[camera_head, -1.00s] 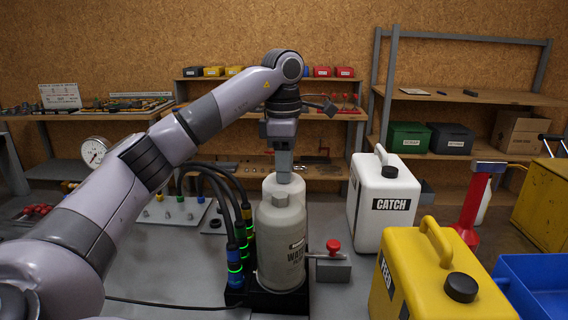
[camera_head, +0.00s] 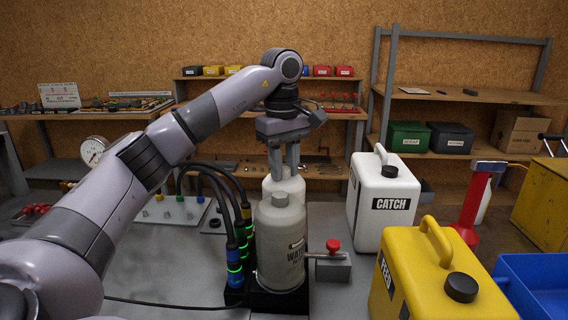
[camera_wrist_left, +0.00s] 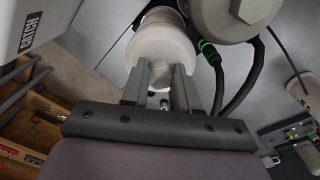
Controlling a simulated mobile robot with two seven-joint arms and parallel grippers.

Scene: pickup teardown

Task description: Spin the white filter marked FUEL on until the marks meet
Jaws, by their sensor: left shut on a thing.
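A white filter (camera_head: 285,184) stands upright behind a larger pale filter marked WATER (camera_head: 281,245), which hides most of it. Its FUEL label and any alignment marks are not visible. My left gripper (camera_head: 284,168) points down on top of the white filter. In the left wrist view, the two fingers of the left gripper (camera_wrist_left: 162,85) are shut on the knob at the top of the white filter (camera_wrist_left: 160,42). The WATER filter also shows at the top of that view (camera_wrist_left: 225,14). My right gripper is not in view.
Black hoses with green-lit couplings (camera_head: 236,262) stand close left of the filters. A red-knobbed valve (camera_head: 333,258) sits to the right. A white CATCH can (camera_head: 384,200) and a yellow FEED can (camera_head: 437,285) stand further right.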

